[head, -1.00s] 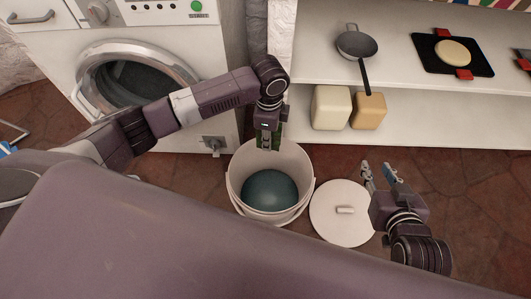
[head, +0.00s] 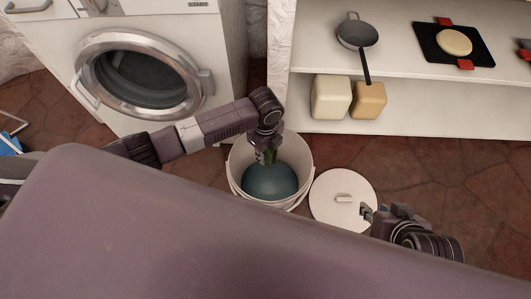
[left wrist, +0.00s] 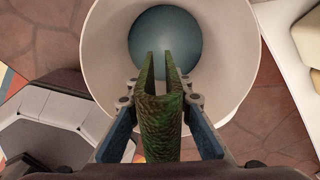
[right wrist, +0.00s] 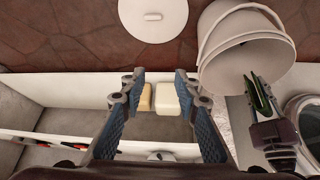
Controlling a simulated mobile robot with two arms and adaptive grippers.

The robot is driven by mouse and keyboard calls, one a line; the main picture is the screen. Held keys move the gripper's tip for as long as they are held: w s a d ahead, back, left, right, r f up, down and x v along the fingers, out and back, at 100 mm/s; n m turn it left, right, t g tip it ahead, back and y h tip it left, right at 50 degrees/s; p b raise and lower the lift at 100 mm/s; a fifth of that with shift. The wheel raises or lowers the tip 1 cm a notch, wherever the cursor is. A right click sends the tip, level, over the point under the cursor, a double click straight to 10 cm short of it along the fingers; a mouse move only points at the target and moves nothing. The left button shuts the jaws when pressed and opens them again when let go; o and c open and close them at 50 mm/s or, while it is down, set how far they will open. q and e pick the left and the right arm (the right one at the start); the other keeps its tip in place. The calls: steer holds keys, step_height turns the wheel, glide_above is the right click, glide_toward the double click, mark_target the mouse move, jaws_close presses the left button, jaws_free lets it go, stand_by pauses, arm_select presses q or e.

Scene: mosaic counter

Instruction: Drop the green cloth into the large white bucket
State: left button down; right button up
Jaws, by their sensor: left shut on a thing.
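The large white bucket (head: 237,177) stands open on the floor, with a round blue-green thing at its bottom. My left gripper (head: 268,156) is over the bucket's mouth and points down into it. It is shut on the green cloth (left wrist: 162,118), which hangs folded between its fingers in the left wrist view. The cloth also shows in the right wrist view (right wrist: 258,97), near the bucket (right wrist: 265,38). In the head view the cloth is mostly hidden by the gripper. My right gripper (head: 367,213) is open and empty beside the white lid; its spread fingers show in the right wrist view (right wrist: 160,85).
The white lid (head: 325,200) lies on the floor just right of the bucket. A washing machine (head: 222,75) stands behind left. A white shelf (head: 420,123) behind right holds a pan (head: 357,33), a black board (head: 440,55) and two blocks (head: 331,97).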

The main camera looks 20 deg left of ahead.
arm_select(q)
steer(key=shift+f+b, duration=1.3)
steer(key=shift+b, duration=0.2)
arm_select(e)
steer(key=w+a+r+t+y, duration=0.2)
steer(key=w+a+r+t, duration=0.3)
steer(key=w+r+t, duration=0.3)
steer(key=shift+w+r+n, duration=0.3)
steer(key=shift+w+r, duration=1.9)
steer(key=shift+w, duration=0.2)
arm_select(q)
steer(key=c, duration=1.7)
jaws_free()
steer(key=shift+o, duration=0.2)
steer(key=shift+r, duration=0.1)
step_height(320, 180, up, 12)
steer(key=shift+f, duration=0.1)
